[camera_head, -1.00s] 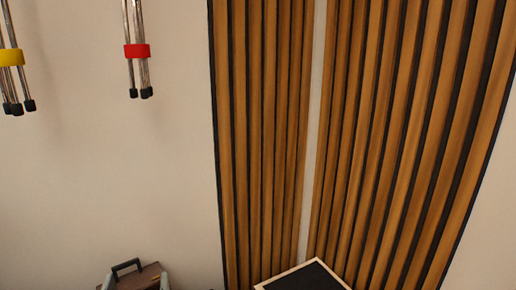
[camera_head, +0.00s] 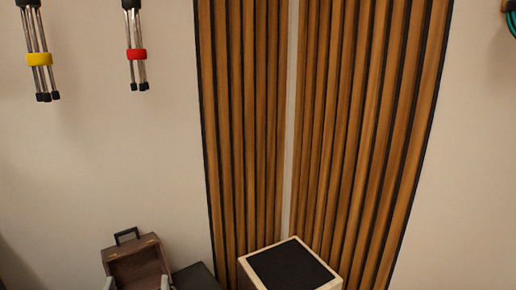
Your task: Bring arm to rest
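At the bottom edge on the left, two small grey tips stand apart in front of a brown case. They look like the fingertips of my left gripper (camera_head: 137,284), spread open with nothing seen held between them. The rest of that gripper and its arm are below the picture. My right gripper and arm are not in view.
The brown case (camera_head: 138,262) has a dark handle. A dark box (camera_head: 196,278) and a light wooden box with a black top (camera_head: 290,266) stand beside it. Wood slat panels (camera_head: 330,130) fill the corner. Metal stands with yellow (camera_head: 39,59) and red (camera_head: 136,54) bands hang upper left.

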